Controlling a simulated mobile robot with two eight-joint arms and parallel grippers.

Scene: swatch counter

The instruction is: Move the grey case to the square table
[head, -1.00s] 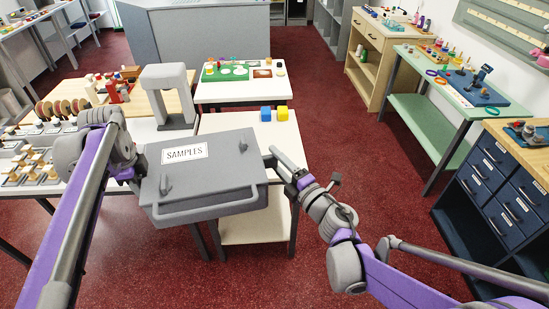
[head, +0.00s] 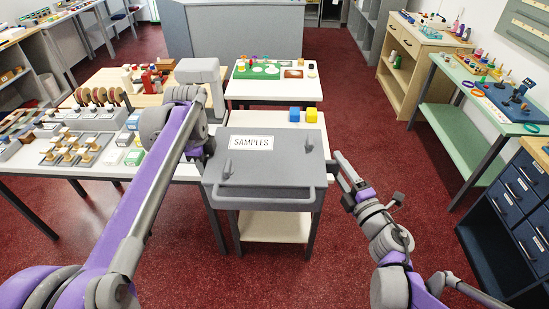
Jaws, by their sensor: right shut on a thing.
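The grey case (head: 265,166) has a white SAMPLES label and a front bar handle, and looks level. It appears held up between my two arms, over the near part of a small white table (head: 258,118) with a lower shelf; I cannot tell whether it touches the top. This looks like the square table, and the case hides much of it. My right gripper (head: 338,172) is shut on the case's right side. My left gripper (head: 207,148) is at the case's left side, its fingers largely hidden.
A grey arch-shaped device (head: 203,72) stands close behind left, on the crowded long table (head: 185,172). Red floor is open to the right.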

